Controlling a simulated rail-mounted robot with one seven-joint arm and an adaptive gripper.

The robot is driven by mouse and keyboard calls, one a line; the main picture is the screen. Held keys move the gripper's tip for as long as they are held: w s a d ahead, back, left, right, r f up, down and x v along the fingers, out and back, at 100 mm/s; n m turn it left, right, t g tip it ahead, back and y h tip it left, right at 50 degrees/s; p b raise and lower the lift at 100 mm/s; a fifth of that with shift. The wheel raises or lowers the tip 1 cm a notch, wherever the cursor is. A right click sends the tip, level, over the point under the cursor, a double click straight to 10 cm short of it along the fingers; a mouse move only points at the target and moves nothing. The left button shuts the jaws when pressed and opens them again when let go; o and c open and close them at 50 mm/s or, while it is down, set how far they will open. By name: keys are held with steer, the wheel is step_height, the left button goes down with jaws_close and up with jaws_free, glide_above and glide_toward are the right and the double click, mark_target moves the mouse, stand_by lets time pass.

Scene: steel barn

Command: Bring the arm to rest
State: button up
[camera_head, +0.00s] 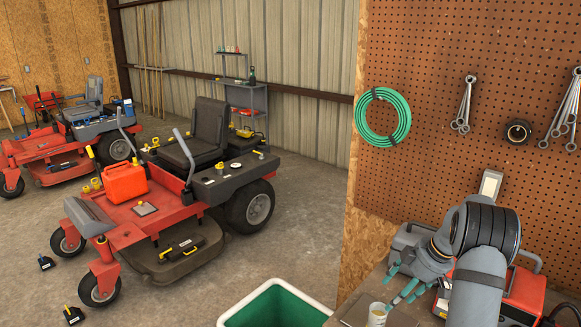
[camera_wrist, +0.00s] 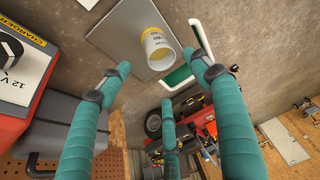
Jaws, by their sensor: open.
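My gripper (camera_head: 402,286) is at the lower right in the head view, above the workbench, with its teal fingers pointing down and left. In the wrist view my gripper (camera_wrist: 162,82) shows its teal fingers spread wide, open, with nothing held between them. A white and yellow cup (camera_head: 377,314) stands on the bench just below and left of the fingers. The cup also shows in the wrist view (camera_wrist: 158,52), beyond the fingertips and apart from them, on a flat grey plate (camera_wrist: 118,35). My arm hides part of the bench.
A red and grey battery charger (camera_head: 524,290) and a grey case (camera_head: 405,240) are close to my arm. The pegboard (camera_head: 440,110) rises behind. A green-lined white bin (camera_head: 275,306) stands left of the bench. A red mower (camera_head: 160,215) stands farther left.

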mark_target(383, 307)
steer(key=p+x, duration=0.1)
steer(key=x, duration=0.7)
steer(key=shift+w+f, duration=0.1)
steer(key=r, duration=0.1)
steer(key=r+b, duration=0.1)
steer(key=r, duration=0.2)
steer(key=shift+d+r, duration=0.1)
steer(key=shift+d, duration=0.15)
